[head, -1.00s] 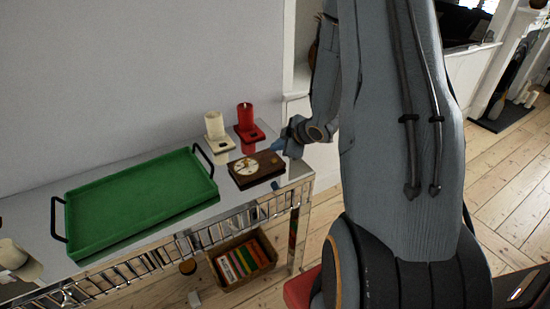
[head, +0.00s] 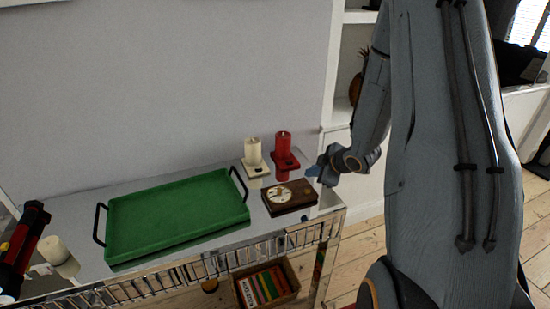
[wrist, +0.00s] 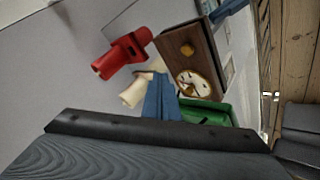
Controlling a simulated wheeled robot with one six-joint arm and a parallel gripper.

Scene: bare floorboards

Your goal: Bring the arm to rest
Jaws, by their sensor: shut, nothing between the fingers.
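My gripper (head: 315,171) is at the right end of the mirrored console table (head: 95,268), just beside and above the wooden clock box (head: 290,197). Its blue fingertips are shut and hold nothing. In the wrist view the blue fingers (wrist: 160,98) show in front of the candles, with the clock box (wrist: 190,60) close by. My arm reaches in from the right side of the head view and is bent at the elbow. Whether the fingers touch the box cannot be told.
A green tray (head: 180,215) with black handles lies on the table. A cream candle (head: 253,153) and a red candle (head: 283,146) stand behind the box. A red and black object (head: 22,245) and another cream candle (head: 54,250) are at left. A book crate (head: 265,284) sits below.

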